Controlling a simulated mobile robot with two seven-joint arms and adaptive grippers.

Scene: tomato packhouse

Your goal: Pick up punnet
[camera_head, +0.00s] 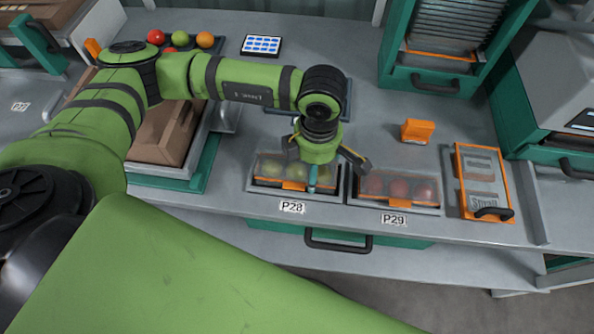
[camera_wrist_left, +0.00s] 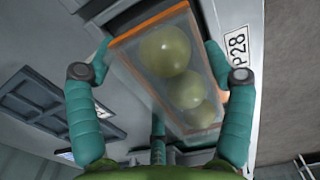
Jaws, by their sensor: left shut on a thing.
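A clear punnet (camera_head: 266,168) with green tomatoes and an orange edge is at the place labelled P28 on the counter. My left gripper (camera_head: 318,176) comes down over it from above. In the left wrist view, the gripper's fingers (camera_wrist_left: 158,95) lie on both sides of the punnet (camera_wrist_left: 180,80), with a further finger below it. They are shut on the punnet. Whether it is clear of the counter cannot be told. A second punnet (camera_head: 399,187) with red tomatoes sits to the right at P29. My right gripper is not in view.
An orange block (camera_head: 417,130) stands behind P29, and an orange-framed case (camera_head: 483,182) lies to the right. A brown box (camera_head: 163,132) sits at left. A tablet (camera_head: 262,45) and loose tomatoes (camera_head: 180,38) are at the back. The counter between tablet and orange block is partly clear.

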